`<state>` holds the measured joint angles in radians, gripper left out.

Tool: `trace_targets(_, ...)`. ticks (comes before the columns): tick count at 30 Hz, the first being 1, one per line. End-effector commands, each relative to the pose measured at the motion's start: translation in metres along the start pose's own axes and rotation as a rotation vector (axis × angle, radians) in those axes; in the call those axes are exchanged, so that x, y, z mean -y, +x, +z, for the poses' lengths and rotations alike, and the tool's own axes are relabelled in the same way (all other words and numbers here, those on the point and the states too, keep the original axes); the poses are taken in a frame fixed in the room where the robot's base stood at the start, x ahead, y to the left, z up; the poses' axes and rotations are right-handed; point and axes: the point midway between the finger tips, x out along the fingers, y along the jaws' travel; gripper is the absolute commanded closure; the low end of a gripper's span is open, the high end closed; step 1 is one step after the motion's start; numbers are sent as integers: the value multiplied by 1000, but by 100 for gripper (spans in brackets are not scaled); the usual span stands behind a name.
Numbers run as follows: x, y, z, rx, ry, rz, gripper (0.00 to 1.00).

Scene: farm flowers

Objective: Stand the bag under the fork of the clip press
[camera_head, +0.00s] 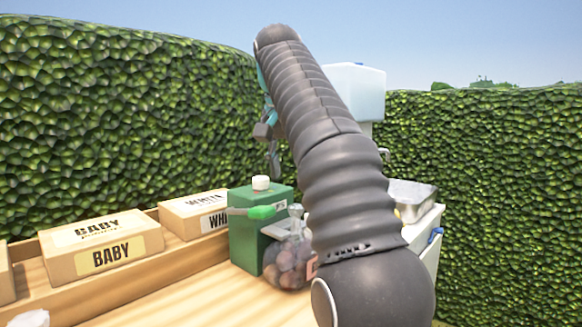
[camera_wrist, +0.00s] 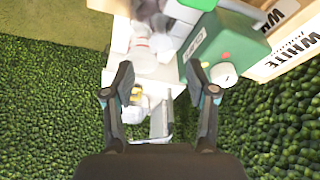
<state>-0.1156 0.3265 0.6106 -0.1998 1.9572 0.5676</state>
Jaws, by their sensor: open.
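The clip press is a green box (camera_head: 262,232) with a white knob on top and a bright green lever. A clear bag (camera_head: 290,262) of brown round pieces stands upright close against its front right side, its gathered neck rising near a pale plate. I cannot tell whether the neck is in the fork; my arm hides the bag's right side. My gripper (camera_head: 268,135) is raised above and behind the press, partly hidden by the arm. In the wrist view my gripper (camera_wrist: 160,82) is open, with nothing held between its fingers; the green press (camera_wrist: 212,45) is ahead to the right.
Boxes labelled BABY (camera_head: 100,250) and WHITE (camera_head: 197,215) stand on the wooden bench (camera_head: 200,300) at left. A tall hedge (camera_head: 120,110) closes the back.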

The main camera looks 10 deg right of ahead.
Motion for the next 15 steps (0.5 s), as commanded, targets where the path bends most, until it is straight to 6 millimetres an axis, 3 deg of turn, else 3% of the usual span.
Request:
trace_targets(10,-4,-3,4,-5,-19,-6,43)
trace_targets(15,-20,1,21,-21,-91,-30,43)
